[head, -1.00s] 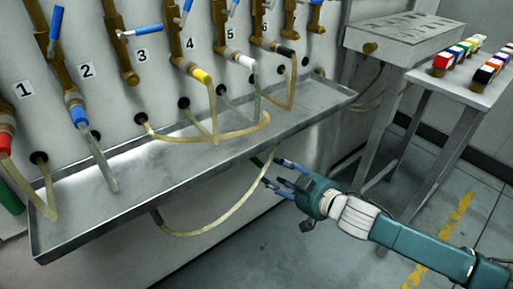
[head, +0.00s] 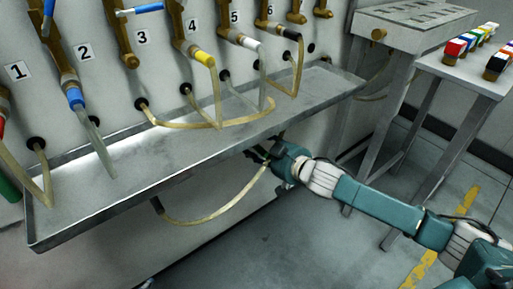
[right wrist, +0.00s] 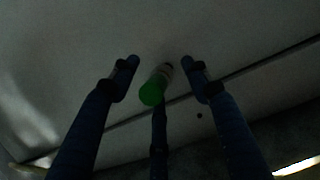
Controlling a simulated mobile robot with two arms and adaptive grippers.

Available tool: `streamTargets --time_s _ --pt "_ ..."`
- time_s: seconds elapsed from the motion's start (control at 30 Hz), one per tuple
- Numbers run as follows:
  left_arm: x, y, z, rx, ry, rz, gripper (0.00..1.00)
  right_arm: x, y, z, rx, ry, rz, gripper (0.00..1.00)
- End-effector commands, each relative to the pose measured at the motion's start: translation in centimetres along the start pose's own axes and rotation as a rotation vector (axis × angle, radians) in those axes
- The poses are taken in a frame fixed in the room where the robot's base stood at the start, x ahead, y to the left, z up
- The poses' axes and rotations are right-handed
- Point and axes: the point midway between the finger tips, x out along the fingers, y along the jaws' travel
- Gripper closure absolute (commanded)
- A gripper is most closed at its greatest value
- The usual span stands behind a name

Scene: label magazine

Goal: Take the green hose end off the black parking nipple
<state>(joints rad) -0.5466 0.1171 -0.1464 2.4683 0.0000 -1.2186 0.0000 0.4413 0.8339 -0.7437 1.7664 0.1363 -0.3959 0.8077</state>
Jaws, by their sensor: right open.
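The green hose end (right wrist: 152,93) shows in the right wrist view, between the two fingers of my right gripper (right wrist: 160,70). The fingers are apart, one on each side of it, with visible gaps. A small pale part shows just behind the green end. The black parking nipple cannot be made out in the dark under the tray. In the head view my right gripper (head: 259,153) is below the tray's front edge, at the upper end of a hanging yellowish hose (head: 215,216). Its fingertips are partly hidden in shadow. My left gripper is not in view.
A metal tray (head: 75,205) juts out above my right gripper. Numbered brass valves (head: 199,50) with hoses line the wall above it. A grey stand (head: 405,35) and a small table (head: 462,72) with coloured pieces stand at right. The floor in front is clear.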

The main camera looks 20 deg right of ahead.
Motion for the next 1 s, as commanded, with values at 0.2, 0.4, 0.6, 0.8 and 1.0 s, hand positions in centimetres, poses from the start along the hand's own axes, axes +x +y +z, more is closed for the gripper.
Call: streamTargets --time_s 0.2,0.4,0.6,0.8,1.0 --pt "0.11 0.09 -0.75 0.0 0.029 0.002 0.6 0.55 -0.01 -0.02 0.0 0.0 0.0 0.53" --pt "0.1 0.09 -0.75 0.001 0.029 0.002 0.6 0.53 -0.01 -0.02 0.0 0.0 0.0 0.55" --pt "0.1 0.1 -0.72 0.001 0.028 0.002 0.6 0.52 -0.04 0.02 0.0 -0.001 0.0 0.95" --pt "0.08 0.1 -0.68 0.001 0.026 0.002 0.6 0.45 -0.12 0.07 0.0 -0.001 -0.002 1.0" --pt "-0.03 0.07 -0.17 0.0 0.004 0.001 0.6 0.04 -0.17 0.34 0.001 -0.004 -0.003 1.0"
